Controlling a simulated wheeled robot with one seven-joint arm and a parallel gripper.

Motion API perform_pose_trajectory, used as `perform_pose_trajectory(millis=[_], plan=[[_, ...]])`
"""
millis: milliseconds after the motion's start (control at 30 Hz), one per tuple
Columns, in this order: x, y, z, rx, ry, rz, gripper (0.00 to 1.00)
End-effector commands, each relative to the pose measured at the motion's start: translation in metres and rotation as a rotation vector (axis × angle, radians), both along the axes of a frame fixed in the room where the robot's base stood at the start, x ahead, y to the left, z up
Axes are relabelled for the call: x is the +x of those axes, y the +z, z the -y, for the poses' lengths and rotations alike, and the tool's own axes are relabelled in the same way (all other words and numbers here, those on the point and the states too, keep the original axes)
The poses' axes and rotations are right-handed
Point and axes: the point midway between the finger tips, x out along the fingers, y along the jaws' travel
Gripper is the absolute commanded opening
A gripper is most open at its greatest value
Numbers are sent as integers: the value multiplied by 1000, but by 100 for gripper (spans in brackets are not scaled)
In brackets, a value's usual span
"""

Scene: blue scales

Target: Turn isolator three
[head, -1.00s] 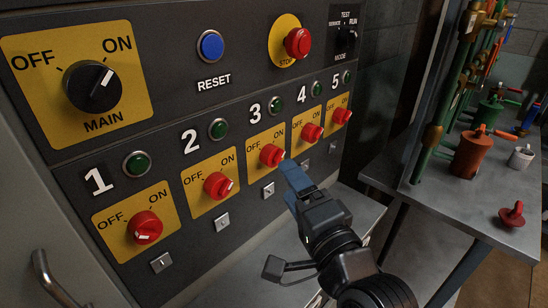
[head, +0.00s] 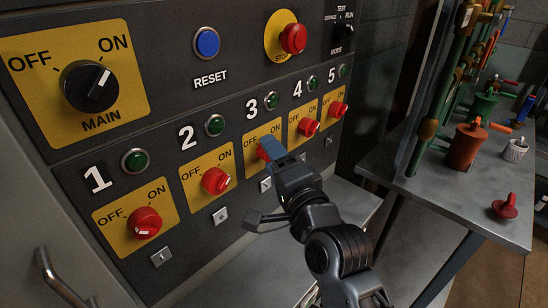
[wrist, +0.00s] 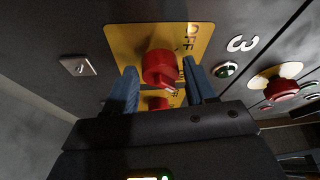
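Isolator three is a red knob on a yellow OFF/ON plate (head: 252,138), under the label 3 and a green lamp (head: 271,101). In the head view my gripper (head: 270,149) covers most of the red knob (head: 262,153). In the wrist view the knob (wrist: 159,66) sits between the blue fingertips of my gripper (wrist: 160,80). The fingers are apart, with a visible gap on the left of the knob and a narrower one on the right. Whether either finger touches it, I cannot tell. The knob's pointer direction is unclear.
Neighbouring red isolator knobs two (head: 215,181) and four (head: 308,126) are close on either side. The MAIN switch (head: 89,87), blue RESET button (head: 207,42) and red STOP button (head: 293,39) are above. A metal bench (head: 470,205) with pipework stands at right.

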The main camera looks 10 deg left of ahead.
Motion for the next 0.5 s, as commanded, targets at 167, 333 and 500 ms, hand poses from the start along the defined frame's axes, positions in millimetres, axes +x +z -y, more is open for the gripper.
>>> perform_pose_trajectory(millis=[167, 333, 500], plan=[[0, 0, 0, 0, 0, 0, 38], [0, 0, 0, 0, 0, 0, 22], [0, -1, 0, -1, 0, 0, 13]])
